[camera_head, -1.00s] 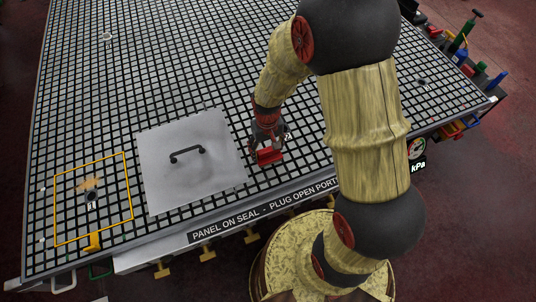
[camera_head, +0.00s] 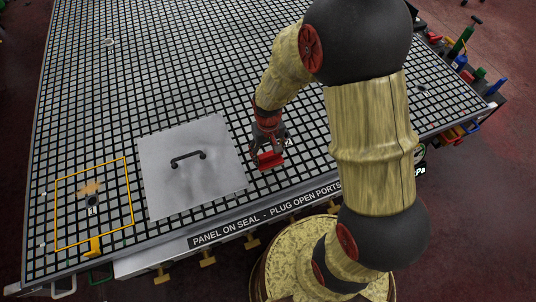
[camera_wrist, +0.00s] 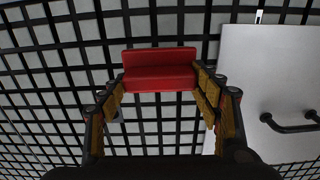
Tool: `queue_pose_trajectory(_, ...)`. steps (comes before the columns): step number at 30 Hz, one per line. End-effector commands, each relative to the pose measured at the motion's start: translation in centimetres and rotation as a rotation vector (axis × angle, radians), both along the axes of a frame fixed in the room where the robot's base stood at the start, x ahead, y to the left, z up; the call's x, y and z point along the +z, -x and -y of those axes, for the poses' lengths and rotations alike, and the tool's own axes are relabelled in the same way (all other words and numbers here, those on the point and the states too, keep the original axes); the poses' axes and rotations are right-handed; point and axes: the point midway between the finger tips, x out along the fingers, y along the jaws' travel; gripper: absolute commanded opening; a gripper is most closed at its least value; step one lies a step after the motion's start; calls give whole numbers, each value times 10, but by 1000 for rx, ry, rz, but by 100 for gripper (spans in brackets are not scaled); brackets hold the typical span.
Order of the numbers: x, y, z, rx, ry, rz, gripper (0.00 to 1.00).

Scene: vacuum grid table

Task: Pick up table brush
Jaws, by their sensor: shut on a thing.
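The table brush appears as a small red block (camera_head: 270,160) on or just above the grid table, right of the grey panel. My gripper (camera_head: 268,151) points down at it. In the wrist view the red brush (camera_wrist: 158,80) lies across the space between the fingertips of my gripper (camera_wrist: 160,88), which are shut on its two ends. Its bristles cannot be seen. I cannot tell whether it touches the table or is slightly clear of it.
The vacuum grid table (camera_head: 190,60) is mostly bare. A grey panel with a black handle (camera_head: 188,157) lies left of my gripper. A yellow-outlined square (camera_head: 130,190) is at the far left. Bottles and tools (camera_head: 462,42) line the right edge. My arm hides part of the table.

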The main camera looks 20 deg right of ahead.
Motion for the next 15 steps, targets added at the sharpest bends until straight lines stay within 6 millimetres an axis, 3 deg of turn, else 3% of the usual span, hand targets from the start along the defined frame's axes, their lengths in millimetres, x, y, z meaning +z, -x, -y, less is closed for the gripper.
queue_pose_trajectory(9,69,44,-7,1,0,12,34)
queue_pose_trajectory(15,89,87,-14,1,0,10,34)
